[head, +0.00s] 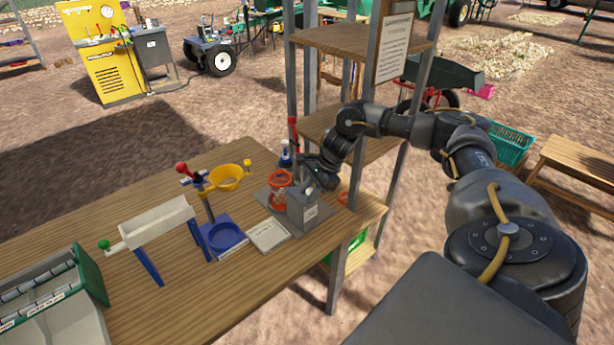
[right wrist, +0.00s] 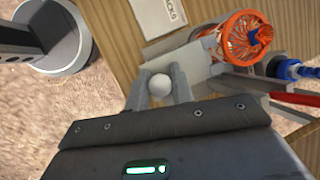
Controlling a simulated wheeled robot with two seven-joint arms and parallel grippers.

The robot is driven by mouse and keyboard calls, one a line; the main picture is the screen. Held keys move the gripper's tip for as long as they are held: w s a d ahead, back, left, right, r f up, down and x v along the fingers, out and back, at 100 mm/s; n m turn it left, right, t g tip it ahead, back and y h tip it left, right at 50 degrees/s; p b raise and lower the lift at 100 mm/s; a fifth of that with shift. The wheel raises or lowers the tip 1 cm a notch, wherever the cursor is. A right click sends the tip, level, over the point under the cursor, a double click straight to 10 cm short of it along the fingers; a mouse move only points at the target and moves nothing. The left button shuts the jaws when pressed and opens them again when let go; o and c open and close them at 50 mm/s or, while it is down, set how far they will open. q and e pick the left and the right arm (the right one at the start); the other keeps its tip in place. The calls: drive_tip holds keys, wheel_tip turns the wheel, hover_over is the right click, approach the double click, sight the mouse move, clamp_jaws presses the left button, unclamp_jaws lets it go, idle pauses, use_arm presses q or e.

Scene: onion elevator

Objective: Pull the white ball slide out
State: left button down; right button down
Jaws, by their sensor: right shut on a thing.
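The white ball (right wrist: 160,83) shows in the right wrist view between the two grey fingers of my right gripper (right wrist: 163,86). The fingers are shut on it from both sides. The ball sits at the near side of a grey housing (right wrist: 200,62). In the head view this housing is a small grey box (head: 300,212) on the table, and my right gripper (head: 316,178) reaches it from the right. How far the slide stands out cannot be told. My left gripper is not in view.
An orange basket (head: 281,188) stands beside the housing; a red-handled lever (head: 293,125) rises behind. A white card (head: 268,235), a blue stand with a yellow funnel (head: 225,178), and a white chute (head: 155,222) stand left on the wooden table (head: 215,305). Shelf posts are close by.

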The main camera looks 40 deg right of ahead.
drive_tip(key=shift+s, duration=0.1)
drive_tip(key=c, duration=1.1)
unclamp_jaws()
drive_tip(key=shift+s, duration=0.1)
drive_tip(key=shift+r, duration=0.1)
drive_tip(key=shift+r+p, duration=1.8)
drive_tip(key=shift+r, duration=1.15)
drive_tip(key=shift+f, duration=0.1)
